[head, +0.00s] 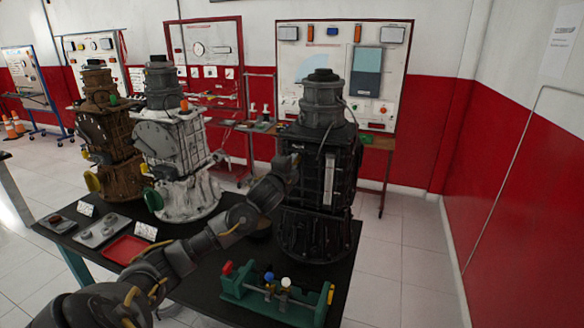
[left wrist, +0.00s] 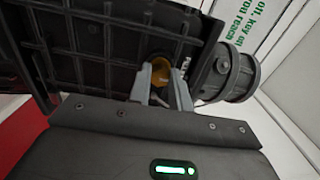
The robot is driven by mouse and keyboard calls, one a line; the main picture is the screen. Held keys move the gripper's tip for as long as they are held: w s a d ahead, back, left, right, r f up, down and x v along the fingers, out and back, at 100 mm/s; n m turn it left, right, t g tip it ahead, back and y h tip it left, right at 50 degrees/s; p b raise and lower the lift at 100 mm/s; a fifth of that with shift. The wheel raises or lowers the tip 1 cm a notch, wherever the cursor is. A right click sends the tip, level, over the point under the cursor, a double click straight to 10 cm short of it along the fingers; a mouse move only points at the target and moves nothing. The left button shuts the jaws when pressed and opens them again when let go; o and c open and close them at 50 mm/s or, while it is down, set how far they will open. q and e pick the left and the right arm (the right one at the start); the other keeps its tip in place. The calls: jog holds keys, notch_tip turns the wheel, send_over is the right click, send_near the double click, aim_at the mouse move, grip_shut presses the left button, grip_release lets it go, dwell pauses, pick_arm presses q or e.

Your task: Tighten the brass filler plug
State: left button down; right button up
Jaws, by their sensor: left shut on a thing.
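The brass filler plug (left wrist: 161,68) shows in the left wrist view as a round golden piece on the ribbed black engine wall. The fingers of my left gripper (left wrist: 163,84) are shut on it, one on each side. In the head view the black engine (head: 318,190) stands upright on the dark table, and my left gripper (head: 293,160) reaches its upper left side. My own arm hides the plug there. My right gripper is in neither view.
A white engine (head: 178,150) and a brown engine (head: 102,125) stand to the left. A green rack (head: 262,302) with coloured knobs sits in front of the black engine. A red tray (head: 126,249) and grey trays (head: 100,232) lie at the table's left. Wall boards stand behind.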

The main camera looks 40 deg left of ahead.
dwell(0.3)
pick_arm(q)
jog(key=c, duration=1.3)
grip_release()
jog(key=b+v, duration=0.4)
jog(key=v, duration=0.6)
jog(key=shift+s+d, duration=0.2)
jog(key=shift+s, duration=0.15)
jog(key=shift+w, duration=0.1)
